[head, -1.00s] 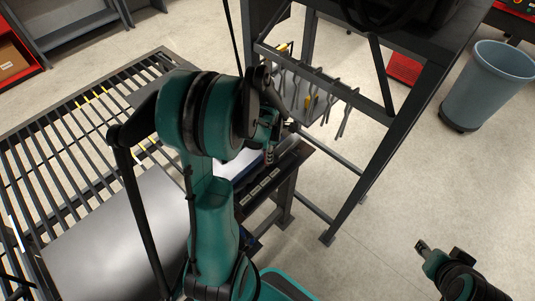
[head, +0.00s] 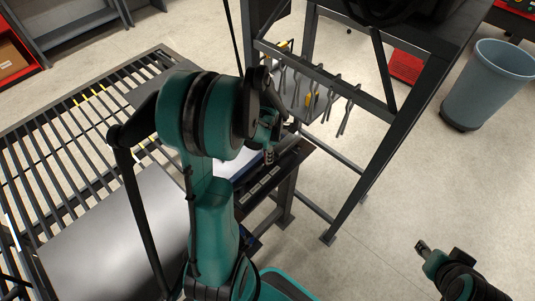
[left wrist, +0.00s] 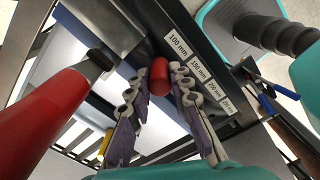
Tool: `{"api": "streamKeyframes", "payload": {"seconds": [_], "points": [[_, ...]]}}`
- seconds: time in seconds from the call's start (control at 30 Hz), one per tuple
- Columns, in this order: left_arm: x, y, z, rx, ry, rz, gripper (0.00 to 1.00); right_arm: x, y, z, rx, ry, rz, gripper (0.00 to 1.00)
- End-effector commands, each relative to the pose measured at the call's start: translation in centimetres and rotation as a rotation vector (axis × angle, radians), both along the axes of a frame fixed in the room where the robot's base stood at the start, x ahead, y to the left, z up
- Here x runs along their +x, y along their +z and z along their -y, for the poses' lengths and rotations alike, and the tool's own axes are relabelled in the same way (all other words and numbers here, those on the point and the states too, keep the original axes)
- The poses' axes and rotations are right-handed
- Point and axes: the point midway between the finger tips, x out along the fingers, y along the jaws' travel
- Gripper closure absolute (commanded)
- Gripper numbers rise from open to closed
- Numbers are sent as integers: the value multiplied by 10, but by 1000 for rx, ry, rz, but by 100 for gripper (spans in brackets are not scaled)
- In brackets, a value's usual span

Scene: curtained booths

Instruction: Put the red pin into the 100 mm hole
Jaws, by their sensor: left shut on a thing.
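The red pin (left wrist: 160,76) is held between the fingertips of my left gripper (left wrist: 159,82) in the left wrist view; its rounded red end faces the camera. The pin is beside the "100 mm" label (left wrist: 178,44), the first in a row of white labels on a dark rail (left wrist: 205,50). The hole for that label cannot be made out. In the head view my left gripper (head: 270,135) is over the dark rail (head: 268,182), largely hidden by my arm. My right gripper (head: 424,247) is at the lower right, apart from everything; its jaw state is unclear.
A slatted table (head: 60,150) with a metal sheet stands at left in the head view. A dark frame with hanging tongs (head: 345,112) stands beyond the rail. Open floor lies right, with a bin (head: 487,85).

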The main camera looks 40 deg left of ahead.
Motion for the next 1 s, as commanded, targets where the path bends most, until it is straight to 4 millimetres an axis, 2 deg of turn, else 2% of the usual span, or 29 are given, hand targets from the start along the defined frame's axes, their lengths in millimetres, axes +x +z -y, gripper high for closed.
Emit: {"api": "streamKeyframes", "payload": {"seconds": [0.3, 0.33, 0.4, 0.77, 0.87, 1.0], "points": [[0, -9, 0, 0, 0, 0, 100, 0, -9, 0, 0, 0, 0, 60], [0, -8, 0, 0, 0, 0, 74, 0, -8, 0, 0, 0, 0, 60], [0, -8, 0, 0, 0, 0, 56, 0, -8, 0, 0, 0, 0, 60], [0, -5, 0, 0, 0, 0, 56, 0, -8, 0, 0, 0, 0, 60], [0, 6, 0, 0, 0, 0, 56, 0, -8, 0, 0, 0, 0, 60], [0, 34, 0, 0, 0, 0, 56, 0, -8, 0, 0, 0, 0, 60]]}}
